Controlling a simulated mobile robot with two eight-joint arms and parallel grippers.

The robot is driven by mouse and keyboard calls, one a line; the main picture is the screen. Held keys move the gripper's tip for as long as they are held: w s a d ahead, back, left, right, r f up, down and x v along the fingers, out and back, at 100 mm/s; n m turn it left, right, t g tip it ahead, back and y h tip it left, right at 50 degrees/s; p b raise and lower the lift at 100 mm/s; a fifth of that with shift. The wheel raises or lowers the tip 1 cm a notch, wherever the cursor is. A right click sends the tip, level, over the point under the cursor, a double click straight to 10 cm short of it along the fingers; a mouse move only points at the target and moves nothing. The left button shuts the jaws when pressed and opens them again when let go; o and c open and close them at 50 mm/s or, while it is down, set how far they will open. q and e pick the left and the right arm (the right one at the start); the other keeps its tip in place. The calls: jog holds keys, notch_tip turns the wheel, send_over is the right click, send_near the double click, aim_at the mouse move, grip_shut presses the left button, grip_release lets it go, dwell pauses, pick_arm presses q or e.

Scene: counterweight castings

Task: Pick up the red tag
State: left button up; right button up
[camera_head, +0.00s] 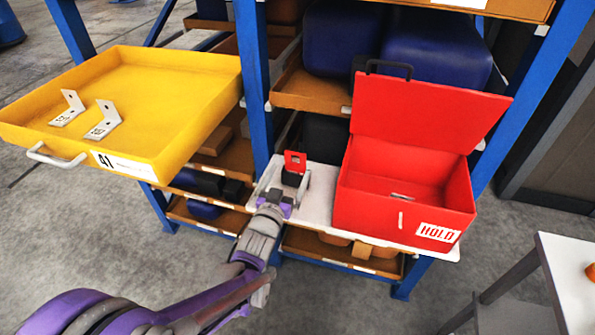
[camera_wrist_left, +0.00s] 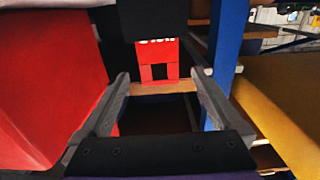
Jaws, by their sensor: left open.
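The red tag (camera_head: 295,160) stands upright in a dark block (camera_head: 292,178) on a pale shelf board. In the left wrist view the red tag (camera_wrist_left: 159,73) shows a square hole and part of some white lettering, with black material above it. My left gripper (camera_head: 290,167) is open and empty, its fingers reaching toward the tag from the front. In the left wrist view the tag appears between the fingertips of my left gripper (camera_wrist_left: 160,77), apart from both. I cannot tell how much depth separates them. My right gripper is not in view.
An open red box (camera_head: 400,222) marked HOLD stands just right of the tag on the pale board (camera_head: 318,205). A blue rack post (camera_head: 252,80) rises close on the left. A yellow tray (camera_head: 200,95) with two metal brackets juts out at left. A white table (camera_head: 575,270) is at right.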

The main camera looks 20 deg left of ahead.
aim_at(295, 163)
pick_arm(q)
jog(key=shift+w+d+r, duration=0.1)
jog(key=shift+w, duration=1.4)
jog(key=shift+w+d+r, duration=0.1)
jog(key=shift+w, duration=1.4)
jog(key=shift+s, duration=0.1)
jog(key=c, duration=1.3)
jog(key=shift+o, duration=0.2)
notch_tip(295, 163, up, 10)
jog(key=shift+p, duration=1.05)
